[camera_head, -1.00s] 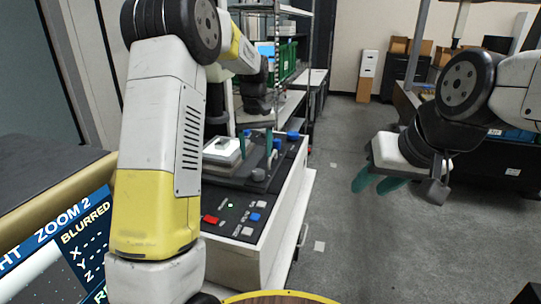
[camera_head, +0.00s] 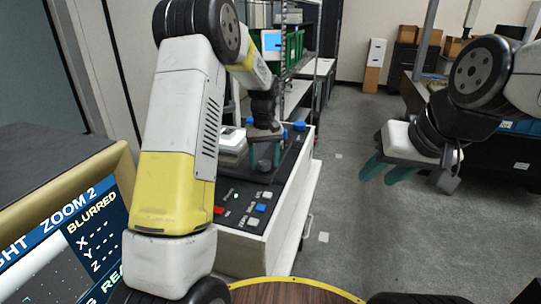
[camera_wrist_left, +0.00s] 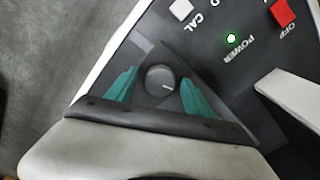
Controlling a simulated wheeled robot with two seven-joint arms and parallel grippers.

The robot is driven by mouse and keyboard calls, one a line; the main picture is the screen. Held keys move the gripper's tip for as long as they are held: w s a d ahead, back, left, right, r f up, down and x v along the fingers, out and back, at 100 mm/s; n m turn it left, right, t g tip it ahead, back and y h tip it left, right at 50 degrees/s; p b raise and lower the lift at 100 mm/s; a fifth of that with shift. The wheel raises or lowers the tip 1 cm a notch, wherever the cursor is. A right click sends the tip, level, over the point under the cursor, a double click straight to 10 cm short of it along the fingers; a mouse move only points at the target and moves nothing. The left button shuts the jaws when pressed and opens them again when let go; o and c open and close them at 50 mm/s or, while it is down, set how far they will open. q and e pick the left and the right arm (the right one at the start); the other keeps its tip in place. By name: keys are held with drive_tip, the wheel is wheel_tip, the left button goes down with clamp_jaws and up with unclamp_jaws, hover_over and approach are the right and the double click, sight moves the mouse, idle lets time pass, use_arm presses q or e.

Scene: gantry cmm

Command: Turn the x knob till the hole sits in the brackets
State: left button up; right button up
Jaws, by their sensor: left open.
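My left gripper (camera_head: 264,158) points down over the control panel (camera_head: 287,172), its teal fingers spread. The screen (camera_head: 62,245) at the lower left reads "ZOOM 2" and "BLURRED", with dashes beside X, Y and Z. Its picture is cut off, so I cannot make out the hole or brackets. My right gripper (camera_head: 387,170) hangs empty over the floor, fingers apart.
The panel has a red switch (camera_head: 219,210), a lit green power light (camera_head: 236,196), a blue button (camera_head: 261,208) and blue knobs (camera_head: 299,126) at its far end. A white block (camera_head: 231,140) stands beside my left gripper. Open floor (camera_head: 345,215) lies to the right.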

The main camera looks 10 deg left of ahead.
use_arm(q)
clamp_jaws()
drive_tip(key=m, duration=0.7)
drive_tip(key=shift+m, duration=0.3)
drive_tip(key=m, duration=0.6)
drive_tip(key=shift+m, duration=0.4)
idle(0.4)
unclamp_jaws()
